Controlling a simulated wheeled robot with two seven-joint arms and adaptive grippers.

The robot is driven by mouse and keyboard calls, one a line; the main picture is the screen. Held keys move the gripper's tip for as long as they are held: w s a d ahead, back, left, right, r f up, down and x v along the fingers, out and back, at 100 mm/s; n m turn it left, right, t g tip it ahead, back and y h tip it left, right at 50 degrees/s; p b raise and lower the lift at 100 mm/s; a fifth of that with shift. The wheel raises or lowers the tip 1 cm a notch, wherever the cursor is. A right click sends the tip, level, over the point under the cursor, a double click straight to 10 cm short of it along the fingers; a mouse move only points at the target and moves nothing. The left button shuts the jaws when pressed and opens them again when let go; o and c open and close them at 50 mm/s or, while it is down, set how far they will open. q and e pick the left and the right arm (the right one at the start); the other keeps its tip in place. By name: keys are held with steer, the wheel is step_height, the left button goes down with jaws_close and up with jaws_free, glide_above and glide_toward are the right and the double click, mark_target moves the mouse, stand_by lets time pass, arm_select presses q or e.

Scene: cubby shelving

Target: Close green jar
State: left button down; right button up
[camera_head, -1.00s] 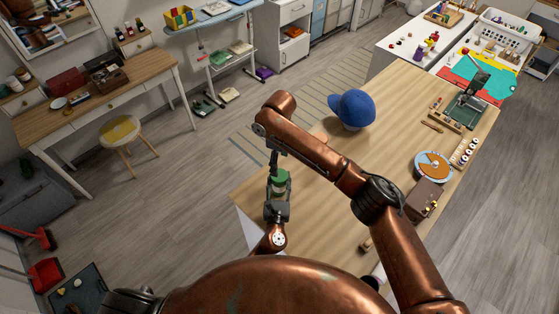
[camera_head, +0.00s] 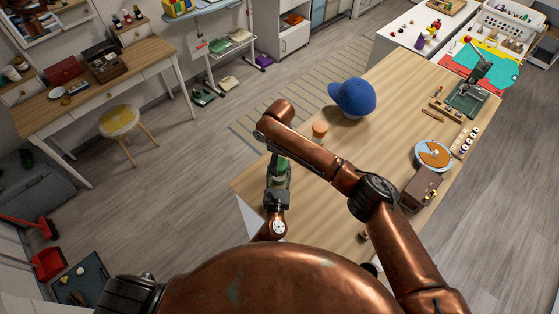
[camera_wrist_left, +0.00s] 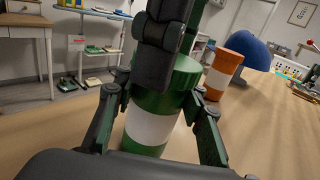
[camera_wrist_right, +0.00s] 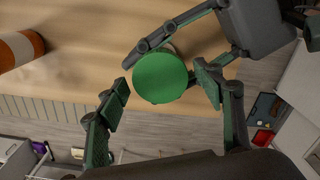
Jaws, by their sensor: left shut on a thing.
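The green jar (camera_wrist_left: 153,125), green with a white band, stands upright on the wooden table. My left gripper (camera_wrist_left: 160,115) is shut around its body; it also shows in the head view (camera_head: 277,185). The green lid (camera_wrist_right: 160,77) is at the jar's top, seen from above in the right wrist view and from the side in the left wrist view (camera_wrist_left: 183,72). Whether it is fully seated I cannot tell. My right gripper (camera_wrist_right: 162,90) points down over the lid, with its fingers apart on either side and gaps visible. In the head view the right arm partly hides the jar.
An orange jar (camera_head: 320,129) with a white band stands close by on the table (camera_head: 390,120). A blue cap (camera_head: 353,97) lies beyond it. A brown box (camera_head: 422,187) and a round disc (camera_head: 434,154) are farther right. The jar is close to the table's left edge.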

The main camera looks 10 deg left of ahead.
steer(key=c, duration=1.2)
steer(key=o, duration=1.4)
steer(key=shift+c, duration=0.2)
step_height(320, 180, up, 12)
arm_select(q)
steer(key=c, duration=1.2)
jaws_free()
steer(key=shift+o, duration=0.2)
